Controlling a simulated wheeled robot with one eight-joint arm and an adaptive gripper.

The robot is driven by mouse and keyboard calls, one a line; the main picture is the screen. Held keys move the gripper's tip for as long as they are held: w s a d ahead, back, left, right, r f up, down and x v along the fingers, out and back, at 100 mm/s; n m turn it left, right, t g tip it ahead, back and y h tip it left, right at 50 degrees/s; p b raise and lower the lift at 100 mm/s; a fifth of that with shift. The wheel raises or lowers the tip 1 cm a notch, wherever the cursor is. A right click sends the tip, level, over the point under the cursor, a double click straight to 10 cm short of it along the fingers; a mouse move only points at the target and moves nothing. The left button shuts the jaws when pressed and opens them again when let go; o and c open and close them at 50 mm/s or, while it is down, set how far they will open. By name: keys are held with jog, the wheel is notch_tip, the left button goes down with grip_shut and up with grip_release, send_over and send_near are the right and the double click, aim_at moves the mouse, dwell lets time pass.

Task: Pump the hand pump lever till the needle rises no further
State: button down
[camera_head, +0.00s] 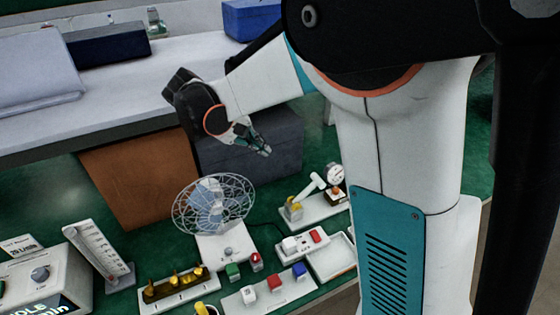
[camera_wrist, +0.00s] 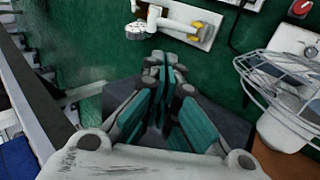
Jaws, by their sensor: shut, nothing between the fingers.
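The hand pump stands on a white base (camera_head: 322,212) on the green surface, right of the fan. Its white lever (camera_head: 308,187) slants up to the right from a yellow part (camera_head: 293,208). A round white gauge (camera_head: 335,174) stands near its right end; the needle is too small to read. My gripper (camera_head: 266,152) is shut and empty, in the air behind and left of the pump, apart from the lever. In the wrist view the shut fingers (camera_wrist: 163,72) lie below the pump base (camera_wrist: 208,17), whose top is cut off by the frame.
A wire-guarded fan (camera_head: 213,205) stands left of the pump. A switch box (camera_head: 302,243) and a white tray (camera_head: 332,256) lie in front of it. A dark grey box (camera_head: 250,142) is behind my gripper. Several brass pegs (camera_head: 178,285) and coloured buttons (camera_head: 273,282) are nearer the front.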

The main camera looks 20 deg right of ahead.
jog(key=b, duration=0.7)
send_near(306, 193)
jog(key=w+d+f, duration=0.3)
jog(key=d, duration=0.4)
jog(key=shift+s, duration=0.1)
jog(key=shift+d+f+y, duration=0.2)
jog(key=shift+d+y, duration=0.15)
jog(key=shift+y, duration=0.05)
jog(key=shift+d+f+y+p, duration=0.3)
jog(key=shift+d+f+y, duration=1.65)
jog(key=shift+y, duration=0.55)
jog(key=shift+f, duration=0.1)
